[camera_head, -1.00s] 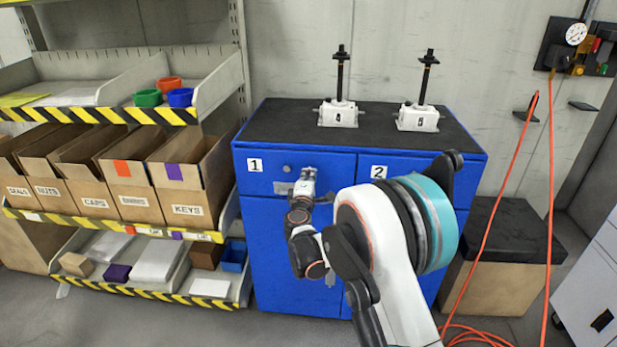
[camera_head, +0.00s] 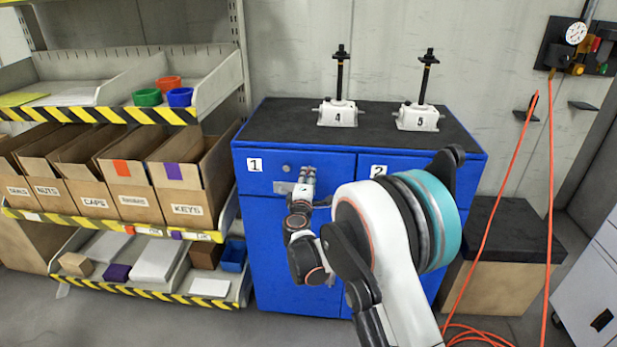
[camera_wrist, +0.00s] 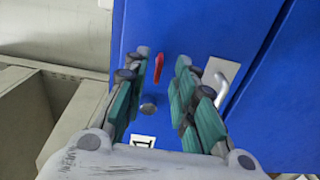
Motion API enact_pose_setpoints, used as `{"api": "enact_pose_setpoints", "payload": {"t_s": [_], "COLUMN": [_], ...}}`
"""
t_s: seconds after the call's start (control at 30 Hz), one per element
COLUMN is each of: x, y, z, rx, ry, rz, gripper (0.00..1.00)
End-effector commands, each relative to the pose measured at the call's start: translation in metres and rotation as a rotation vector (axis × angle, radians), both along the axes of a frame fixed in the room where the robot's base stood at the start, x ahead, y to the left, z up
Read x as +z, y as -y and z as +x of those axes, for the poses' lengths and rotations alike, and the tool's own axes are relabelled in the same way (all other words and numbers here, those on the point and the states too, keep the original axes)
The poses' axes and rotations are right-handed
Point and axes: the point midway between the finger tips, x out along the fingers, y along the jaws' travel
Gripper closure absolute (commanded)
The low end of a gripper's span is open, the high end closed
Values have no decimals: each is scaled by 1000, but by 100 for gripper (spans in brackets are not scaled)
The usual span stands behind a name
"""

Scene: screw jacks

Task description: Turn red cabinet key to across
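The red cabinet key (camera_wrist: 158,68) shows in the wrist view on the blue cabinet front, a thin red piece with its long side running roughly up and down the picture, slightly tilted. My gripper (camera_wrist: 161,64) is open, with its green-padded fingers on either side of the key in that view. A clear gap shows between the key and each finger; I cannot tell the depth between them. In the head view my gripper (camera_head: 307,176) is at the upper drawer front of the blue cabinet (camera_head: 262,235), right of the round lock (camera_head: 287,168), and hides the key.
A metal handle (camera_wrist: 221,82) sits right of my fingers in the wrist view, close to the right one. Screw jacks (camera_head: 337,113) (camera_head: 418,117) stand on the cabinet top. A shelf with boxes (camera_head: 187,210) stands to the left. An orange hose (camera_head: 551,190) hangs at right.

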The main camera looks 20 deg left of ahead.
Motion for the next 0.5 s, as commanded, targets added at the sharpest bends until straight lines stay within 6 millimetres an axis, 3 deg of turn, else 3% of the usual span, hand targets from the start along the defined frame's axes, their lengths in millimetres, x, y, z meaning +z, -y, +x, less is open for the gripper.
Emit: {"api": "enact_pose_setpoints", "payload": {"t_s": [0.3,0.5], "x": [0,0], "y": [14,21], "z": [-64,-90], "rx": [2,1], "ry": [0,0], "rz": [0,0], "gripper": [75,75]}}
